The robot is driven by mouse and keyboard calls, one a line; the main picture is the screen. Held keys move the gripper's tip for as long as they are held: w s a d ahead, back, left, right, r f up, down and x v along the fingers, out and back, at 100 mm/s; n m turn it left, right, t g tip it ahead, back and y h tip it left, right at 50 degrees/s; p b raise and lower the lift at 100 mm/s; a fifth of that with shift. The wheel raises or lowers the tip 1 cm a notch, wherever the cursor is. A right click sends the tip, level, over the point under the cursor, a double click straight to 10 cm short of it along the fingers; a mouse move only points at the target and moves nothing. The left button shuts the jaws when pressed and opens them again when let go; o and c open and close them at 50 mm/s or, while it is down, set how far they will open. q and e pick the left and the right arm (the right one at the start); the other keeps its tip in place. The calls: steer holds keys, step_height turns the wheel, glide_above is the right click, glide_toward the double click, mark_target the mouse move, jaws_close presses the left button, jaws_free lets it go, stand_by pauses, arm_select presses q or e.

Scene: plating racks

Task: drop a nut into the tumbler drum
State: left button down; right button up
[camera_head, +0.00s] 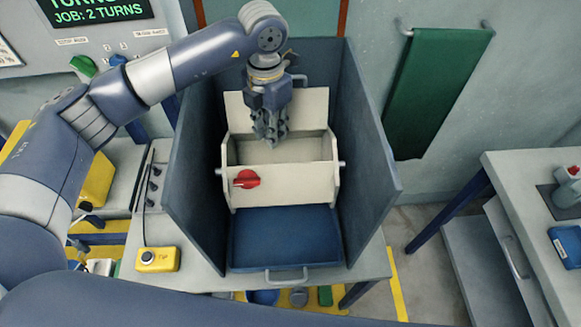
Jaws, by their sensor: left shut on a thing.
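The tumbler drum (290,188) is a cream box hung between side pivots inside a blue-grey enclosure. Its top is open, with a raised cream flap (310,108) behind and a red knob (247,179) on its front left. My left gripper (270,142) points down over the drum's opening, in front of the flap. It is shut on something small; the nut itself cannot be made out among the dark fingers. How far the fingertips reach into the opening is hard to tell. My right gripper is not in view.
Blue-grey enclosure walls (366,170) stand close on both sides of the drum. A blue tray (285,236) lies in front of it. A yellow button box (157,259) sits front left. A control panel (100,35) is back left, and a side table (525,190) stands right.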

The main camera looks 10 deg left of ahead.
arm_select(q)
steer(key=shift+s, duration=0.1)
steer(key=c, duration=1.3)
jaws_free()
step_height(320, 180, up, 12)
steer(key=shift+f, duration=0.1)
